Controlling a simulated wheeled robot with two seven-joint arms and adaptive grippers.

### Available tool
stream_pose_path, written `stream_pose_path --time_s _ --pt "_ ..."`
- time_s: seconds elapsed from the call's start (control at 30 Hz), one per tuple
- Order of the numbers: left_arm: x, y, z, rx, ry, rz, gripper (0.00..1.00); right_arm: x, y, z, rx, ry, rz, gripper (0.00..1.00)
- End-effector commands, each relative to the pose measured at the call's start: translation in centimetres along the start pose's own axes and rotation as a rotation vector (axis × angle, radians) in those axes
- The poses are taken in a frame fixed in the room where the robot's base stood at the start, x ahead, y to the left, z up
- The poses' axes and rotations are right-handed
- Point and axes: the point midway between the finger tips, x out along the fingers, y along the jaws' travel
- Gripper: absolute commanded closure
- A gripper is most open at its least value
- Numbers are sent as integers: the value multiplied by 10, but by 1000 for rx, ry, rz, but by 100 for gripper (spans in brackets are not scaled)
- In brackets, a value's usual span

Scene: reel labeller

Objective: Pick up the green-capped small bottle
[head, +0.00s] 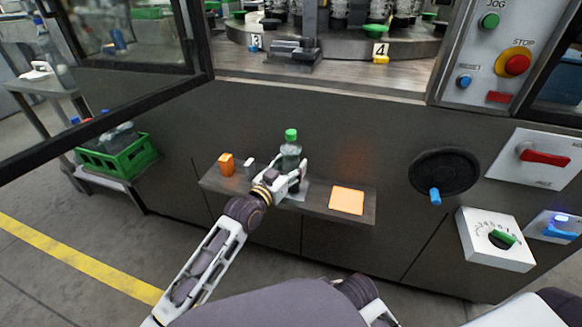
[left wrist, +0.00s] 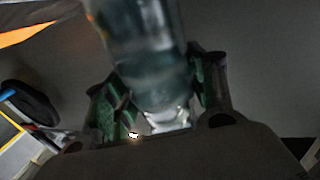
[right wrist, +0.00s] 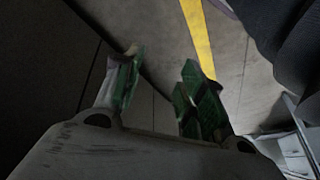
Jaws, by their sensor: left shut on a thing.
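The small bottle (head: 290,150) with the green cap (head: 291,135) stands upright at the shelf (head: 325,203) on the machine front; I cannot tell whether its base touches the shelf. My left gripper (head: 293,179) is shut around its lower body and hides part of it. In the left wrist view the clear bottle (left wrist: 145,50) runs between the two green-padded fingers (left wrist: 158,95); its cap is not clear there. My right gripper (right wrist: 158,85) shows in the right wrist view, open and empty, with grey floor and a yellow line beyond it.
On the shelf, an orange block (head: 226,165) and a small white-grey item (head: 249,167) stand left of the bottle, and an orange square (head: 346,200) lies to its right. A handwheel (head: 445,171) sticks out further right. An open glass door (head: 130,60) hangs at upper left.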

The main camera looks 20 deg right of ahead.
Motion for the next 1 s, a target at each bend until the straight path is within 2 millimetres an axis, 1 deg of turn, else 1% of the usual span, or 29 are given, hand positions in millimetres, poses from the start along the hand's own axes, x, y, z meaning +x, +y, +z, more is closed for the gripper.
stream_pose_path --time_s 0.03,0.13,0.43,0.57,0.73,0.83,1.0 --pt "0 0 0 0 0 0 73 0 0 0 0 0 0 60" --pt "0 0 0 0 0 0 86 0 0 0 0 0 0 60" --pt "0 0 -3 0 4 0 86 -1 0 0 -1 -2 0 60" --pt "0 0 -9 0 5 0 86 -3 0 2 -2 -14 3 60" --pt "0 0 -24 1 6 1 86 -12 1 2 -6 -37 12 60" --pt "0 0 -35 1 6 0 86 -28 1 -8 -17 -39 25 60" --pt "0 0 -59 1 6 0 86 -47 4 -11 -21 -72 45 60"
